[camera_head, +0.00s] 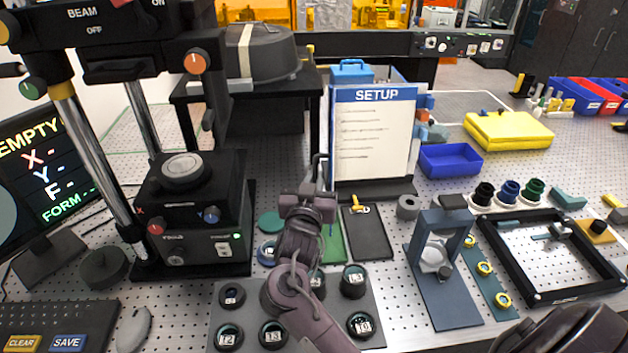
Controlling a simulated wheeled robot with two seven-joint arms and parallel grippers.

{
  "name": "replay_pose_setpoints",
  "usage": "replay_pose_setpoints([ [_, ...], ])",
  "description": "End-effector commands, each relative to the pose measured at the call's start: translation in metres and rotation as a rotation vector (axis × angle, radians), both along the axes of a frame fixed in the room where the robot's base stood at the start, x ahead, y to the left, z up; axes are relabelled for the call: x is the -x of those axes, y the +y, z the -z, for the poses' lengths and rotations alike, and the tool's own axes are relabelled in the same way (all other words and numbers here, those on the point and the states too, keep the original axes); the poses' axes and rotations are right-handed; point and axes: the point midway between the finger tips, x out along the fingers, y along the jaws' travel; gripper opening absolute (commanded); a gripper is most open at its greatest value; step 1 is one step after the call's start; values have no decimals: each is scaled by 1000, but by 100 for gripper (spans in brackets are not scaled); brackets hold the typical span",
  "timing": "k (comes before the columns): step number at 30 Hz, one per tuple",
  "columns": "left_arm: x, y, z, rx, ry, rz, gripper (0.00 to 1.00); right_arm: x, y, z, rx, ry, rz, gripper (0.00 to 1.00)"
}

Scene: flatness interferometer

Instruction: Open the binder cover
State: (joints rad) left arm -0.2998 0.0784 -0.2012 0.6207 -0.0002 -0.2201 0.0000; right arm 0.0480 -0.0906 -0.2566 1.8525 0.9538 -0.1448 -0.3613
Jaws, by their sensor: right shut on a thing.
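The binder (374,135) stands upright on a black base in the middle of the head view, its white page and blue "SETUP" header facing me. My right gripper (320,165) reaches up from the bottom centre and is shut at the binder's left edge, on what looks like the edge of its cover. The exact contact is small and partly hidden by the gripper. My left gripper is not in view.
Below my right arm lies a grey tray (378,297) of several round lenses. A black instrument (196,210) stands to the left. A blue-grey stand (446,285), a blue bin (450,161) and a black frame (483,240) are to the right.

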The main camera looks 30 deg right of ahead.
Motion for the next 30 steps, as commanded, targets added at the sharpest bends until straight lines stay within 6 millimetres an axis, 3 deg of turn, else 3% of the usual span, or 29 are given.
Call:
replay_pose_setpoints([
  [4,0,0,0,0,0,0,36,-1,-1,-7,5,-14,-1,0],
  [5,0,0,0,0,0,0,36,-1,0,-7,5,-14,-1,14],
  [9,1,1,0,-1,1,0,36,-1,0,-5,3,-10,-1,33],
  [20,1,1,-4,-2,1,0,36,4,4,-3,0,-4,-2,33],
  [30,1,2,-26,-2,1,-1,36,46,38,-4,0,-3,-2,33],
])
